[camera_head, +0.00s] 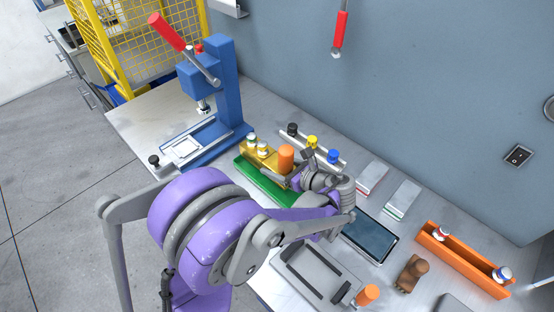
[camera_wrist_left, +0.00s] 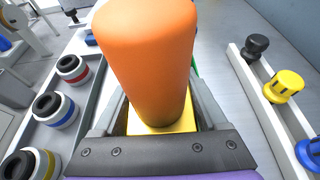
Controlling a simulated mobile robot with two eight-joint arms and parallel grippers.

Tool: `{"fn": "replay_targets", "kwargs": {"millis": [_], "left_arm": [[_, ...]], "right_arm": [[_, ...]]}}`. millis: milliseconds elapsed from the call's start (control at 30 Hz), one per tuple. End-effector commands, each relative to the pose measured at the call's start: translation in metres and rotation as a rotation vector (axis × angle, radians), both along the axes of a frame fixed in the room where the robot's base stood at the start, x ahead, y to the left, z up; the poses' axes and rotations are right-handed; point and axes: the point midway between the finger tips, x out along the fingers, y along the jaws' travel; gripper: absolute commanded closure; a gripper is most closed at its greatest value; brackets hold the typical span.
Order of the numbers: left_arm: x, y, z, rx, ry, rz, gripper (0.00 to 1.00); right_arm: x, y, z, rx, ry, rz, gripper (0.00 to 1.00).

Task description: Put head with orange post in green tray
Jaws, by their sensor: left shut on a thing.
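The head with the orange post (camera_head: 286,158) is in my left gripper (camera_head: 309,177). In the left wrist view the thick orange post (camera_wrist_left: 148,60) stands between the jaws, with a yellow block (camera_wrist_left: 150,129) at its foot. The gripper is shut on it. My arm hides the tray's near end. My right gripper is not in view.
A rack with black, yellow and blue knobs (camera_head: 312,142) stands close behind, along the wall side. A blue press (camera_head: 215,90) stands at the far left. Ringed cylinders (camera_wrist_left: 54,109) are left of the post. An orange bin (camera_head: 463,262) is at right.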

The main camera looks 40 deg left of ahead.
Motion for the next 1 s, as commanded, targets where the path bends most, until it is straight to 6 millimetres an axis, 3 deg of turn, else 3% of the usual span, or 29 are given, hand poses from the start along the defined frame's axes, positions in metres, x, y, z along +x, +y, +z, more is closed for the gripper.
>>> {"fn": "replay_targets", "kwargs": {"millis": [200, 567, 600, 733, 1000], "left_arm": [[0.0, 0.0, -0.023, 0.004, 0.0, 0.0, 1.0], [0.0, 0.0, -0.026, 0.004, 0.0, 0.0, 1.0], [0.0, 0.0, -0.027, 0.0, 0.0, 0.0, 0.22], [0.0, 0.0, -0.027, 0.0, 0.0, 0.0, 0.0], [0.0, 0.0, -0.025, 0.0, 0.0, 0.0, 0.0]], "right_arm": [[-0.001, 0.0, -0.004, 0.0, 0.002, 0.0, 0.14], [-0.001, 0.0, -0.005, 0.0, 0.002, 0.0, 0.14], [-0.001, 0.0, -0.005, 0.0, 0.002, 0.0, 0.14], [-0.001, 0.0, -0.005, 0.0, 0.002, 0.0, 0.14], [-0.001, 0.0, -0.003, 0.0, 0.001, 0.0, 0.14]]}}
